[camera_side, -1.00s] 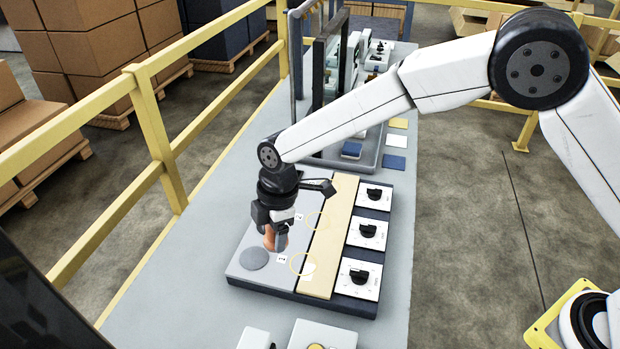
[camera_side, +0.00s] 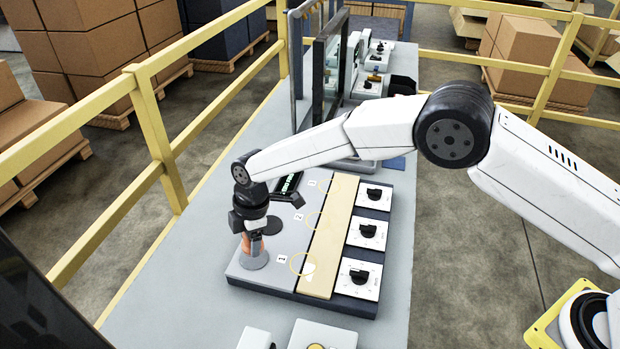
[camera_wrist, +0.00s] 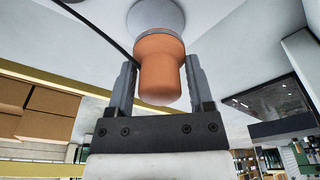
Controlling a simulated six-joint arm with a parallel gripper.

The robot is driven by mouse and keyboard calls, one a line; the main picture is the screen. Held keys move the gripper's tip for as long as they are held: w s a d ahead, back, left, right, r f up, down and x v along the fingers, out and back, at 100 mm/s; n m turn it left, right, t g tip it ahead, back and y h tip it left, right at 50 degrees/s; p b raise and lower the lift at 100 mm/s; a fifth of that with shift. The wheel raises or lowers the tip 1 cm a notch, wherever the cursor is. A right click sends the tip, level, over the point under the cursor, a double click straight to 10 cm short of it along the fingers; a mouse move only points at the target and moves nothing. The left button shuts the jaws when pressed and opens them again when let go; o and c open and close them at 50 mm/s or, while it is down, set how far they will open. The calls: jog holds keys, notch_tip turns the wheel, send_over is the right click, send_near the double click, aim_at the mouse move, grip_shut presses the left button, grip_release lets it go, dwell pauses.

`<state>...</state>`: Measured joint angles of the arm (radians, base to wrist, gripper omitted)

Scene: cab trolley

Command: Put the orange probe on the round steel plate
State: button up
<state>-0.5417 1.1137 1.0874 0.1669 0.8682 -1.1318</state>
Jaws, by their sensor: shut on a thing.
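My gripper (camera_side: 253,232) points down at the front left of the grey board (camera_side: 240,270). It is shut on the orange probe (camera_side: 257,246), which is upright between the fingers. In the wrist view the probe (camera_wrist: 160,72) shows its orange body and a grey rim at its far end. The round steel plate (camera_side: 251,264) lies directly under the probe and is partly covered by it. The plate also shows in the wrist view (camera_wrist: 157,14), right beyond the rim. The probe's end is at or very close to the plate; I cannot tell whether they touch.
Yellow rings numbered 1 to 3, a tan strip (camera_side: 327,240) and dial panels (camera_side: 359,279) lie to the right. Upright frames (camera_side: 326,70) stand farther back. A yellow railing (camera_side: 150,130) runs along the left.

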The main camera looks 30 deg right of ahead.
jog(key=shift+w+a+f, duration=0.1)
jog(key=shift+w+f, duration=0.05)
jog(key=shift+f, duration=1.6)
jog(key=shift+f, duration=0.15)
jog(key=o, duration=1.3)
jog(key=shift+o, duration=0.2)
jog(key=r, duration=0.4)
jog(key=d+r, duration=0.1)
jog(key=r, duration=0.7)
jog(key=shift+d+r, duration=0.1)
jog(key=shift+d, duration=0.3)
